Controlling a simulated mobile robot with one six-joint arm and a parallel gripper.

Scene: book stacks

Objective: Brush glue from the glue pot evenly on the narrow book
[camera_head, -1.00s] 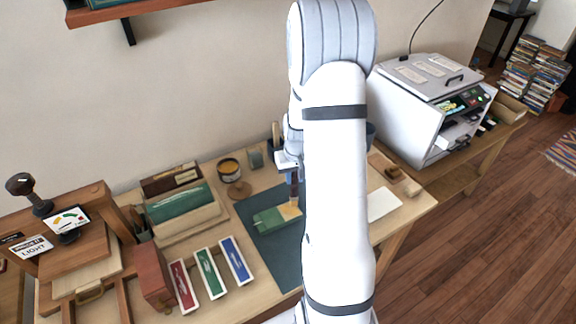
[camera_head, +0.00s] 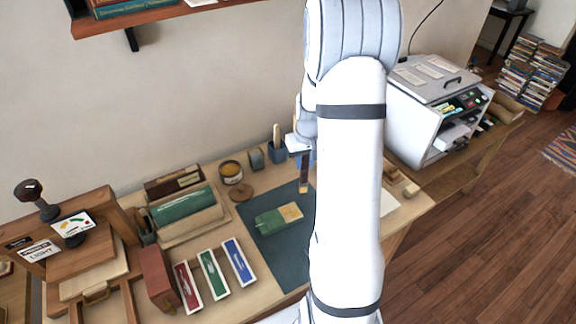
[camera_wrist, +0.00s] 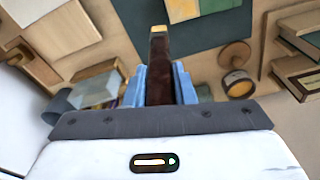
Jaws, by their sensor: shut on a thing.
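My gripper (camera_wrist: 160,80) is shut on a brush (camera_wrist: 160,56) with a dark body and a yellowish tip. In the head view the brush (camera_head: 304,172) hangs upright over the back right of the blue-grey mat, its tip apart from the narrow book. The narrow book (camera_head: 270,222) lies flat on the mat, green at left and pale yellow at right; I cannot tell if the yellow is glue. Part of it shows at the top of the wrist view (camera_wrist: 183,10). The glue pot (camera_head: 231,170) stands open behind and left of the book; it also shows in the wrist view (camera_wrist: 238,86).
A round wooden lid (camera_head: 242,193) lies by the pot. Dark cups (camera_head: 277,152) stand at the back. Three narrow boxes, red, green (camera_head: 212,275) and blue, lie left of the mat (camera_head: 283,262). A wooden press (camera_head: 85,255) stands far left and a white machine (camera_head: 420,120) at right.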

